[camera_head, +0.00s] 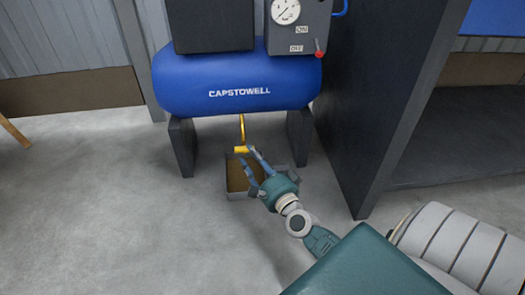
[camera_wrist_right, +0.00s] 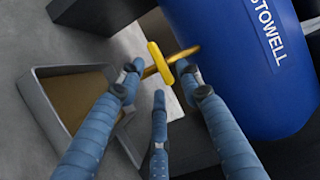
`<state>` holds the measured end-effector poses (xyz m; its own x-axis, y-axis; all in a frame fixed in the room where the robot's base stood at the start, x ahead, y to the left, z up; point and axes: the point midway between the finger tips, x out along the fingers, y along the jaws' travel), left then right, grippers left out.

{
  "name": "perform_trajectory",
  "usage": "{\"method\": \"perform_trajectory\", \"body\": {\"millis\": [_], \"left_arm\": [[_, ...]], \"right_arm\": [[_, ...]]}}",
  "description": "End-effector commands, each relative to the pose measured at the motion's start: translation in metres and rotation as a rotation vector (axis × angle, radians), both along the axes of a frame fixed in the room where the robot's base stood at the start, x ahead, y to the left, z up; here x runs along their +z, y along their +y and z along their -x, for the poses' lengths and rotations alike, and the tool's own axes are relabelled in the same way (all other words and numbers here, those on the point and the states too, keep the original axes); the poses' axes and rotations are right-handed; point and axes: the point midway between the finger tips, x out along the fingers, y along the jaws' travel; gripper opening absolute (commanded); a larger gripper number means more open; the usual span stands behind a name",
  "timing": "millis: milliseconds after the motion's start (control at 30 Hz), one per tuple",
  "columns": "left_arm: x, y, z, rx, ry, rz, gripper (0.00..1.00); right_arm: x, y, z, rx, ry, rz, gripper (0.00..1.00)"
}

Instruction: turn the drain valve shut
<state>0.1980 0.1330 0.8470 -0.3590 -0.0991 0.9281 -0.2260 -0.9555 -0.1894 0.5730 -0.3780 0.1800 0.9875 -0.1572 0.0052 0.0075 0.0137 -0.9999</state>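The drain valve's yellow handle (camera_head: 241,150) hangs at the lower end of a thin brass-coloured pipe (camera_head: 242,127) under the blue tank (camera_head: 185,90). My right gripper (camera_head: 249,157) reaches up to it from the lower right. In the right wrist view, the yellow bar (camera_wrist_right: 159,63) lies slanted across the gap between my blue fingers, at the fingertips. The right gripper's fingers (camera_wrist_right: 157,75) are spread, one on each side of the bar and a third below it. I cannot tell whether any finger touches it. My left gripper is not in view.
An open tray (camera_head: 231,193) with a brown inside stands on the floor below the valve; its rim (camera_wrist_right: 40,102) shows in the wrist view. Dark legs (camera_head: 183,148) flank the valve. A dark panel (camera_head: 375,110) stands to the right.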

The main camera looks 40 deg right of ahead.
Motion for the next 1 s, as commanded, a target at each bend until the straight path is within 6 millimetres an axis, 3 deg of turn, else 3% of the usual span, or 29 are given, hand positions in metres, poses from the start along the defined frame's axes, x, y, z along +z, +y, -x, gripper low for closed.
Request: {"method": "perform_trajectory", "body": {"millis": [200, 400, 600, 1000], "left_arm": [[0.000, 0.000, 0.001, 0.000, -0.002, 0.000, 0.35], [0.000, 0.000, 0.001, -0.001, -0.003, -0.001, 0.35], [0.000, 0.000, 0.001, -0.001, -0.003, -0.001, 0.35], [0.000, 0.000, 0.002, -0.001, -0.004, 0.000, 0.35]], "right_arm": [[-0.002, 0.008, 0.050, 0.001, 0.005, 0.001, 0.35], [-0.002, 0.013, 0.082, 0.000, 0.004, 0.000, 0.35], [-0.001, 0.014, 0.093, -0.001, 0.001, 0.001, 0.35], [-0.001, 0.014, 0.093, -0.002, 0.000, 0.000, 0.35]]}}
